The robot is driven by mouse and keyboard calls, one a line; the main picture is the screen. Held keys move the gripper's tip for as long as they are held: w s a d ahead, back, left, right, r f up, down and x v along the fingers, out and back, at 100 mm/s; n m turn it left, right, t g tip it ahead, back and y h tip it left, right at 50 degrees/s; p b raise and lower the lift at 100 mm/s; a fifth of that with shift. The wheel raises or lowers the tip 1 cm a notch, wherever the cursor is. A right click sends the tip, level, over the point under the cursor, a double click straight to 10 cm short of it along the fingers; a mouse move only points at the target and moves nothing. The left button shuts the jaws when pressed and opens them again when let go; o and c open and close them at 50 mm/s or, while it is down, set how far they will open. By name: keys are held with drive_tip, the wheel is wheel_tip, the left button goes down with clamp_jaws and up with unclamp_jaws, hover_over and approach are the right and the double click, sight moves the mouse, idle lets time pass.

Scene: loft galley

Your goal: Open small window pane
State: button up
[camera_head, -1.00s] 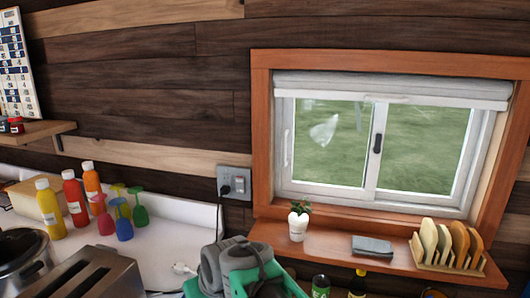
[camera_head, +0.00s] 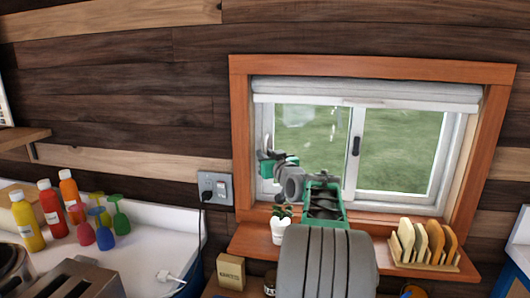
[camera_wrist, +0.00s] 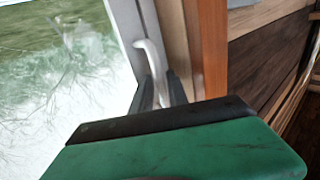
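The small window (camera_head: 402,150) has a white frame, with two panes side by side. My gripper (camera_head: 264,157) is at the left edge of the left pane (camera_head: 322,130), and my arm covers the lower part of that pane. In the wrist view a pale curved handle (camera_wrist: 153,58) stands on the white frame. The dark fingers of my gripper (camera_wrist: 160,92) are at its lower end, seemingly one on either side. The green gripper body hides most of them, so contact is unclear. A dark latch (camera_head: 355,146) is on the middle bar.
A wooden sill below the window carries a white potted plant (camera_head: 280,226), close to my arm, and a rack of boards (camera_head: 425,246) at the right. A wall socket (camera_head: 215,188) is left of the window. Bottles (camera_head: 50,208) and a toaster (camera_head: 72,282) stand on the left counter.

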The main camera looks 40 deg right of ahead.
clamp_jaws()
idle(1.5)
